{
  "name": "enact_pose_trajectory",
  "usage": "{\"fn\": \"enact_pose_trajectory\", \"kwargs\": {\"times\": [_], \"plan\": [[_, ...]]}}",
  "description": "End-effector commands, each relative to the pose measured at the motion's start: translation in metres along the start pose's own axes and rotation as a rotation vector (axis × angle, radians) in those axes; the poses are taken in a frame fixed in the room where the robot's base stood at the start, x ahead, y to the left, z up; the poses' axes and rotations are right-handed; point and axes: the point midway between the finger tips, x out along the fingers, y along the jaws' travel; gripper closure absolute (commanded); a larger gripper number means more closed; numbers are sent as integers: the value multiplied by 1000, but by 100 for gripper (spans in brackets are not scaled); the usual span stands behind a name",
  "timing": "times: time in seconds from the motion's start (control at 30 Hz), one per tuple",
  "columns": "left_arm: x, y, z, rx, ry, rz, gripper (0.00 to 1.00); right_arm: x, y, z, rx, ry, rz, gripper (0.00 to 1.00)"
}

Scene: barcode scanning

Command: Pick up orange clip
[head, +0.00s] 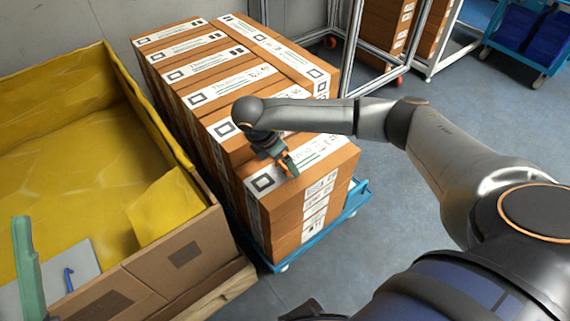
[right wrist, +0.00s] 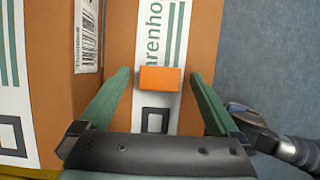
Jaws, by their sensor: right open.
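The orange clip (right wrist: 161,79) shows in the right wrist view as a small orange block on top of a brown box with a white printed label. My right gripper (head: 288,168) is open above the front end of the box stack. In the right wrist view its two green fingers stand either side of the clip, with a gap on each side. In the head view the clip is small and mostly hidden by the gripper. My left gripper (head: 27,265) shows only as a green finger at the lower left edge; its opening cannot be seen.
Stacked brown boxes (head: 205,75) sit on a blue cart (head: 350,206). A cardboard bin (head: 190,255) lined with yellow stands to the left, with a blue hook-shaped item (head: 69,279) in its near corner. A metal rack stands behind; the floor (head: 400,190) at right is clear.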

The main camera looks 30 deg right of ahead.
Motion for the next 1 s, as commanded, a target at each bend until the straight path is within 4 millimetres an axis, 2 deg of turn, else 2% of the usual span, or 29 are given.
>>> {"fn": "enact_pose_trajectory", "kwargs": {"times": [0.07, 0.8, 1.0], "plan": [[0, 0, 0, 0, 0, 0, 56, 0, 0, 0, 0, 0, 0, 5], [0, 1, 0, -1, 1, 1, 56, -1, 0, 0, 0, 0, 0, 88], [0, 1, 0, -1, 1, 1, 56, -1, 0, 0, 0, 0, 0, 90]]}}
